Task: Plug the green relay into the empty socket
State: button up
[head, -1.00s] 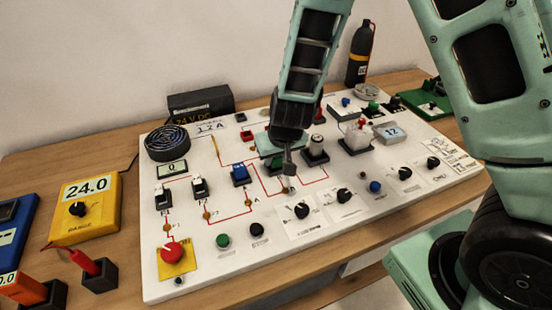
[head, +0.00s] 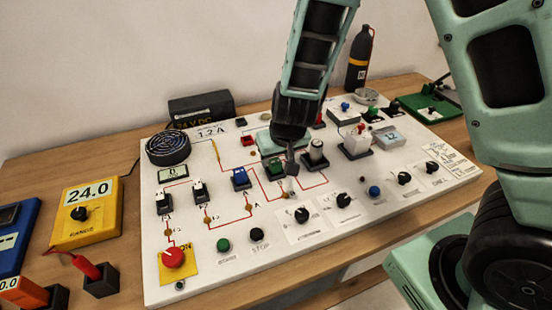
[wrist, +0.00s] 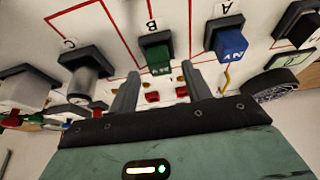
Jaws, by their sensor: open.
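A green block (head: 273,168), which looks like the green relay, stands upright in a dark base on the white panel. It also shows in the wrist view (wrist: 157,52), with pale lettering too blurred to read. My gripper (head: 291,168) is over the panel, close to this block. In the wrist view my gripper (wrist: 161,88) is open and empty, one finger on each side of the green block in the picture. The block lies beyond the fingertips, and I cannot tell the gap. I cannot make out an empty socket with certainty; my arm hides part of the panel.
A blue block (head: 240,177) and a white-topped cylinder (head: 315,153) stand on either side of the green block. A white block (head: 356,142) is farther right. A red knob (head: 173,257) and other knobs line the front. A yellow meter (head: 88,213) stands left of the panel.

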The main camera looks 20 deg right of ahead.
jog(key=p+v, duration=0.4)
jog(key=v, duration=0.5)
jog(key=s+a+r+n+g+y, duration=0.3)
jog(key=s+a+r, duration=0.2)
jog(key=s+a, duration=0.4)
jog(key=s+d+r+n+h, duration=0.1)
jog(key=s+r+n, duration=0.1)
jog(key=s, duration=0.4)
jog(key=s+d+r+n+g+h, duration=0.1)
jog(key=s+r+n, duration=0.1)
jog(key=s, duration=0.4)
jog(key=shift+s+d+r+n+g, duration=0.15)
jog(key=shift+s+d+n+g, duration=0.15)
jog(key=shift+s+d+n, duration=0.1)
jog(key=shift+f+b, duration=0.25)
jog(key=shift+b, duration=0.1)
jog(key=shift+w, duration=0.1)
